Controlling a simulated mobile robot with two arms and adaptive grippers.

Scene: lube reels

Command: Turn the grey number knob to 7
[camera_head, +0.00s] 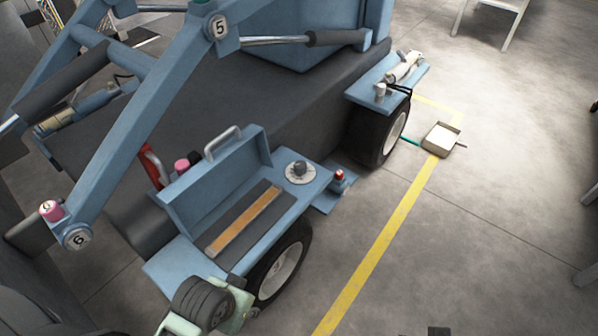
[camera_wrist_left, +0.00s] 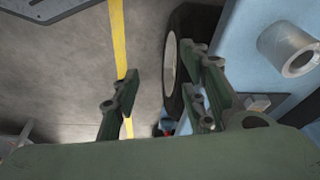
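The grey number knob (camera_head: 299,169) sits on a pale round dial on the blue fender, right of an open blue box. Its numbers and pointer setting are too small to read. My left gripper (camera_wrist_left: 160,85) shows in the left wrist view with its dark green fingers spread apart and nothing between them. In the head view, a pale green and black part of mine (camera_head: 205,303) is at the bottom, in front of the fender and apart from the knob. I cannot tell how the fingers lie relative to the knob. My right gripper is not in view.
The blue box (camera_head: 213,171) has an upright lid with a handle. A red button (camera_head: 340,175) stands right of the dial. Below are a front wheel (camera_head: 283,270) and a farther wheel (camera_head: 393,132). A grey cylinder (camera_wrist_left: 291,47) shows in the wrist view. Floor right of the yellow line is mostly clear.

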